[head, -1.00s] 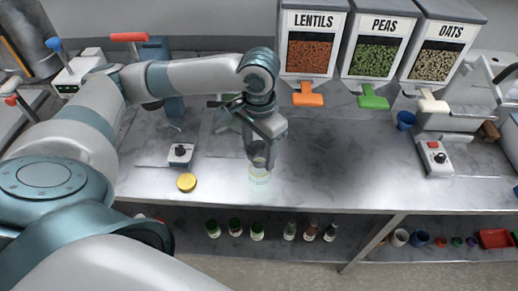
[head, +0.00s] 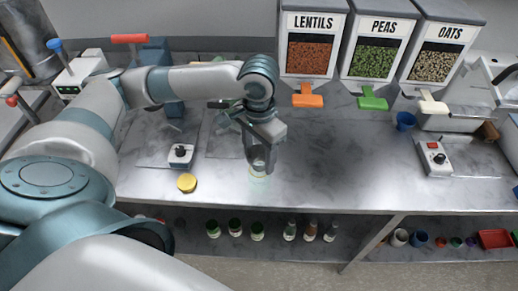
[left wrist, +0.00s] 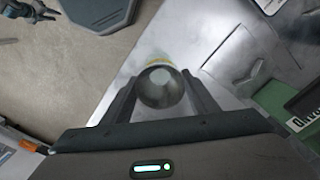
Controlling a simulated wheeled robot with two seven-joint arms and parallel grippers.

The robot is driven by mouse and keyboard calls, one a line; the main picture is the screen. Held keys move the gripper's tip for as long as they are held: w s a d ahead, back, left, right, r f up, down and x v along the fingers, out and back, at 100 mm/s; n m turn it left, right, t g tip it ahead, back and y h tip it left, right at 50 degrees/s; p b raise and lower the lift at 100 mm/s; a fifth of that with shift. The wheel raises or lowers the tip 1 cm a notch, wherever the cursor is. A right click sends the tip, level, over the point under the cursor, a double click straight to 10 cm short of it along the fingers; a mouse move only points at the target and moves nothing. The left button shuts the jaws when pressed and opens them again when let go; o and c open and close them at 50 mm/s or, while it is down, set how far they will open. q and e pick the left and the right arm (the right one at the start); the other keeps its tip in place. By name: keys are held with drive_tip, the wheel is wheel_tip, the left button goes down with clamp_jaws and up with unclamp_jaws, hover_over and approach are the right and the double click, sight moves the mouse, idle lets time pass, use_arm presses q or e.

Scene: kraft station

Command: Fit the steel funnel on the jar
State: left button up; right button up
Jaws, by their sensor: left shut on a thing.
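The steel funnel (left wrist: 162,90) is a round, shiny grey bowl held between the two fingers of my left gripper (left wrist: 160,84) in the left wrist view. In the head view my left gripper (head: 262,165) points down over the worktop near its front edge, and the fingers partly hide the funnel. The clear glass jar (head: 258,179) stands directly below, faint against the steel. Its yellowish edge (left wrist: 158,60) shows just past the funnel in the left wrist view. Whether the funnel touches the jar's mouth is hidden.
A yellow lid (head: 187,183) lies left of the jar, near a small box with a black knob (head: 181,155). Lentils (head: 310,50), peas (head: 378,55) and oats (head: 436,55) dispensers stand at the back. The worktop (head: 345,170) right of the jar is clear.

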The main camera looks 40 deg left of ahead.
use_arm(q)
drive_tip(key=shift+f, duration=0.25)
drive_tip(key=shift+f, duration=0.45)
idle(0.4)
drive_tip(key=o, duration=1.1)
drive_tip(key=o, duration=0.6)
drive_tip(key=shift+r+p, duration=1.3)
drive_tip(key=shift+p, duration=1)
drive_tip(key=shift+r+p, duration=0.2)
drive_tip(key=shift+p, duration=0.2)
